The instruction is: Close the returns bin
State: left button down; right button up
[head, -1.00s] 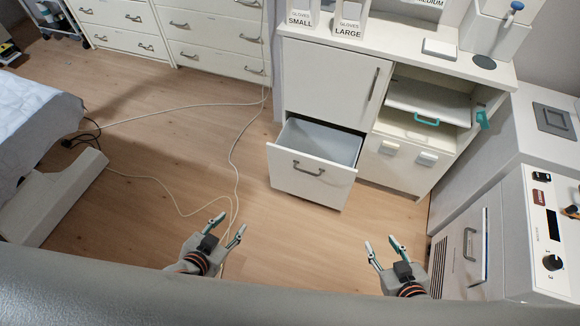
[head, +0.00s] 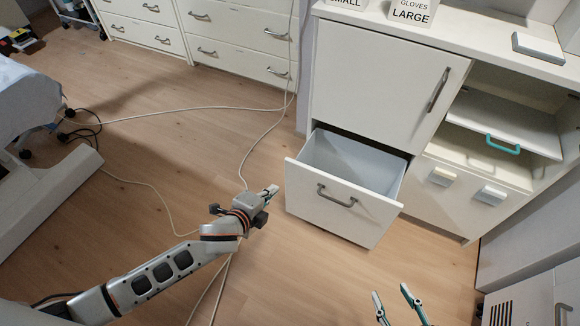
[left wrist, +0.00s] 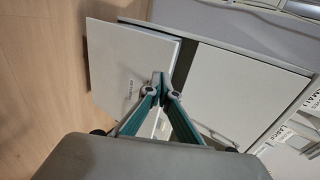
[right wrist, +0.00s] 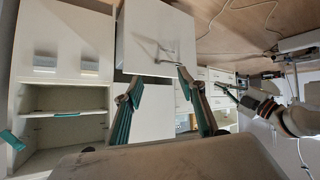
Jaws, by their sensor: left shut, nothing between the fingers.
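The returns bin (head: 342,203) is a white pull-out drawer at the bottom of the white cabinet, standing open with its grey inside showing and a metal handle on its front. My left gripper (head: 272,190) is shut and empty, just left of the bin's front panel. In the left wrist view its fingertips (left wrist: 160,78) meet in front of the bin's front (left wrist: 128,65); I cannot tell whether they touch it. My right gripper (head: 391,291) is open and empty, low in front of the bin. In the right wrist view the bin's front (right wrist: 155,38) lies beyond its spread fingers (right wrist: 157,82).
The cabinet's closed door (head: 380,75) is above the bin. An open shelf with a teal handle (head: 503,145) is to its right. White cables (head: 245,150) lie on the wooden floor at left. A grey-white unit (head: 540,290) stands at the lower right.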

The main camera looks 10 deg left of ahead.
pick_arm(q)
jog(key=b, duration=0.5)
send_near(295, 166)
jog(key=x, duration=0.3)
jog(key=f+x, duration=0.1)
jog(key=x, duration=0.1)
jog(key=shift+s+f, duration=0.15)
jog(key=shift+w+d, duration=0.25)
jog(key=shift+w, duration=0.35)
jog(key=shift+r, duration=0.25)
pick_arm(e)
jog(key=shift+m+t+y, duration=0.4)
jog(key=shift+t+y, duration=0.1)
jog(key=shift+y, duration=0.1)
jog(key=a, duration=0.1)
jog(key=w+a+r, duration=0.1)
jog(key=a+r, duration=0.1)
jog(key=a, duration=0.1)
jog(key=shift+w, duration=0.3)
pick_arm(q)
jog(key=shift+w, duration=0.1)
pick_arm(e)
jog(key=shift+r, duration=0.1)
